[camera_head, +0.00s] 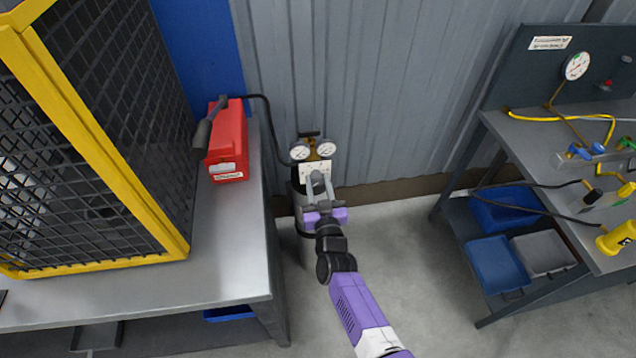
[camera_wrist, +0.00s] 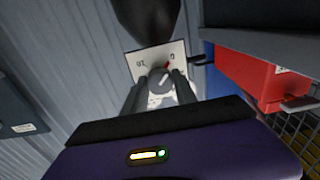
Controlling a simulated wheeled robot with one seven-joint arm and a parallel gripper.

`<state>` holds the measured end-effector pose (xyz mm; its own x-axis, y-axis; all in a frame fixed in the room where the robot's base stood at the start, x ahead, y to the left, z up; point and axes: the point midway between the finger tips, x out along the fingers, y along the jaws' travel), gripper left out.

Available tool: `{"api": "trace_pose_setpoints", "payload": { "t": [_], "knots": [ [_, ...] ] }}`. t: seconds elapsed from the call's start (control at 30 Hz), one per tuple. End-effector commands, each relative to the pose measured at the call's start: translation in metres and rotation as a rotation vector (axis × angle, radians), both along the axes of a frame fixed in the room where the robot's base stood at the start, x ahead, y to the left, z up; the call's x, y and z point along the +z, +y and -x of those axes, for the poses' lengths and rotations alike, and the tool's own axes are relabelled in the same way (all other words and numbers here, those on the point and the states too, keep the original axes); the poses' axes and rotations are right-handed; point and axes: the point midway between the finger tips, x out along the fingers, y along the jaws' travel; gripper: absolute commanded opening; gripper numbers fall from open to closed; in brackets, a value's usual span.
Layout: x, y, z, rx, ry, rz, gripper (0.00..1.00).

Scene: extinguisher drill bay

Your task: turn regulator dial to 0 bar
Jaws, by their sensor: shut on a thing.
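The regulator (camera_head: 313,153) stands against the corrugated wall on top of a grey cylinder, with two round white gauges on it. Its white dial plate (camera_head: 310,168) faces my gripper (camera_head: 318,188). In the wrist view, the grey dial (camera_wrist: 159,79) sits on the white plate (camera_wrist: 141,57), with a pale pointer line slanting up and right. A red mark and a "0" show at the plate's upper right. My gripper (camera_wrist: 161,93) is shut on the dial, one finger on each side. The lower plate is partly hidden by the fingers, and the exact setting is too small to read.
A red box (camera_head: 228,140) stands on the left metal bench (camera_head: 230,235) beside a yellow-framed mesh cage (camera_head: 90,130). A dark hose runs from the box area to the regulator. A workbench (camera_head: 530,140) with hoses stands right. Floor between the benches is clear.

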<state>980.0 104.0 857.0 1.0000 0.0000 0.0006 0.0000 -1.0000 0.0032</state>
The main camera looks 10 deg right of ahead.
Motion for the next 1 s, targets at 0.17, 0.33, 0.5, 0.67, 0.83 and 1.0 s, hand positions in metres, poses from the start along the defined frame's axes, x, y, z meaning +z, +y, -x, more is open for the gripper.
{"api": "trace_pose_setpoints", "payload": {
  "t": [0.17, 0.33, 0.5, 0.67, 0.83, 1.0],
  "knots": [
    [-0.0017, 0.0011, 0.0006, 0.003, 0.003, 0.015, 0.00],
    [-0.0018, 0.0011, 0.0007, 0.003, 0.003, 0.015, 0.00],
    [-0.0018, 0.0010, 0.0007, 0.003, 0.004, 0.015, 0.39],
    [-0.0013, 0.0007, 0.0005, 0.002, 0.002, 0.014, 0.55],
    [-0.0007, 0.0003, 0.0003, 0.001, 0.001, 0.013, 0.55],
    [-0.0007, 0.0007, 0.0074, 0.001, 0.003, 0.012, 0.55]
  ]
}}
